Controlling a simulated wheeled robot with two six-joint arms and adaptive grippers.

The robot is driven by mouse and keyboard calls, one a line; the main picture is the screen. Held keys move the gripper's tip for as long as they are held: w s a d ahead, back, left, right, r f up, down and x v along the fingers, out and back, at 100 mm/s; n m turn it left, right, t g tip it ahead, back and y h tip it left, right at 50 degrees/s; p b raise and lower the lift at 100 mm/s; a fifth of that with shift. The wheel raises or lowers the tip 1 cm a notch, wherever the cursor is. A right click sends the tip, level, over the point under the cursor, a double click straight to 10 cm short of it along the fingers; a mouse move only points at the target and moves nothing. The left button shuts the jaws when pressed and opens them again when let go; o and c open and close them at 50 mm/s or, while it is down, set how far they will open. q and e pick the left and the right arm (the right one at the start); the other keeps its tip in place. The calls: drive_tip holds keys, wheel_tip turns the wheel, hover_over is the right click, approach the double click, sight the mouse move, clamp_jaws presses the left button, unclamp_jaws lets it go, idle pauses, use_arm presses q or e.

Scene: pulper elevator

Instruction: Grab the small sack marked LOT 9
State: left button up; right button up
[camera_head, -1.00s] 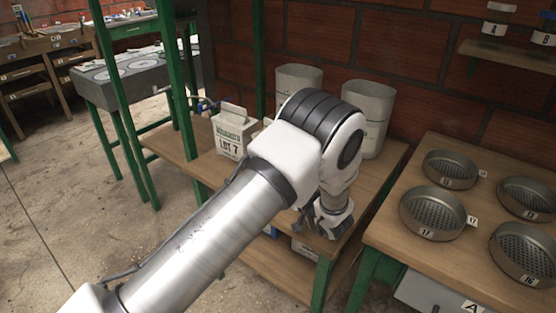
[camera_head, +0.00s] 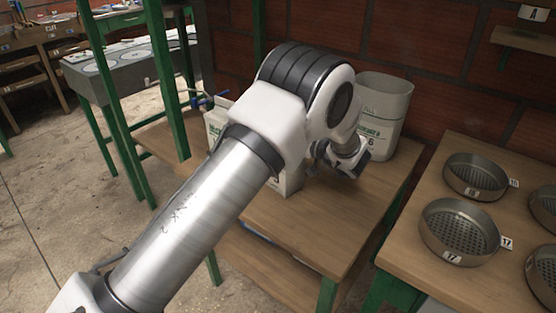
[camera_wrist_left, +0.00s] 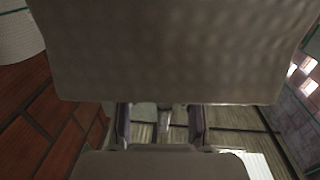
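A pale sack (camera_head: 292,184) stands on the wooden table, mostly hidden behind my left arm; its lot number cannot be read. Another white sack with green print (camera_head: 214,122) stands farther left, partly covered by the arm; no lot number is readable on it now. My left gripper (camera_head: 342,160) is low over the table, just right of the nearer sack and in front of a tall pale container. In the left wrist view a large pale surface (camera_wrist_left: 165,50) fills the upper part. The gripper fingers (camera_wrist_left: 160,128) show below it, spread apart. My right gripper is out of view.
The tall pale container (camera_head: 383,105) stands at the back of the wooden table (camera_head: 310,235) by the brick wall. Round sieves (camera_head: 458,230) sit on the table at right. Green posts (camera_head: 165,75) rise at left. The table's front part is clear.

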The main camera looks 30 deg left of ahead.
use_arm(q)
drive_tip(key=shift+a, duration=0.5)
drive_tip(key=shift+r, duration=0.1)
drive_tip(key=shift+s+d+r, duration=0.1)
clamp_jaws()
